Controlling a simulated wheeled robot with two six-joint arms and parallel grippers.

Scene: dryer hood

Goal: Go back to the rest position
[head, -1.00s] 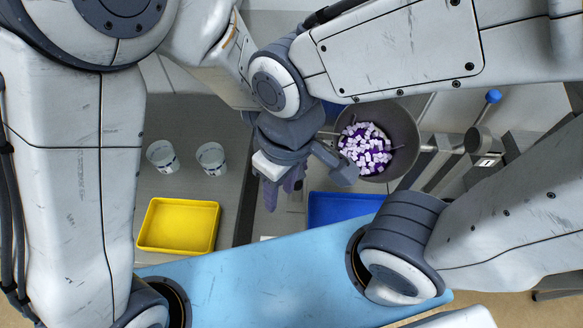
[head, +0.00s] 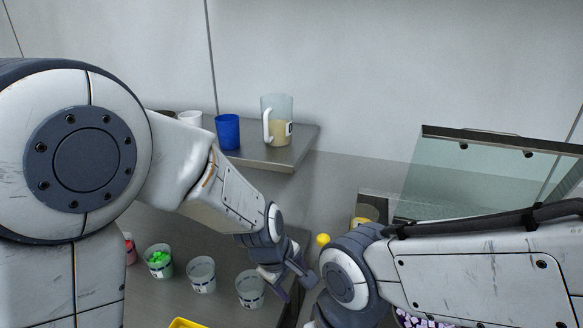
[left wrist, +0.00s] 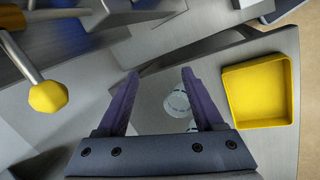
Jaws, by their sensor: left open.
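My left gripper (head: 297,287) is in the lower middle of the head view, above the dark counter and just right of a white cup (head: 250,289). In the left wrist view its two purple fingers (left wrist: 160,78) stand apart with nothing held between them. White cups (left wrist: 178,103) show beyond the fingers, clear of them. My right arm comes in from the right with its wrist joint beside my left gripper; the right gripper itself is cut off or hidden below.
Cups with green (head: 159,262) and red contents stand on the counter. A blue cup (head: 228,131) and a pitcher (head: 278,120) stand on a raised shelf. A glass hood (head: 475,178) is at right. A yellow tray (left wrist: 259,92) and yellow knob (left wrist: 48,97) flank my left gripper.

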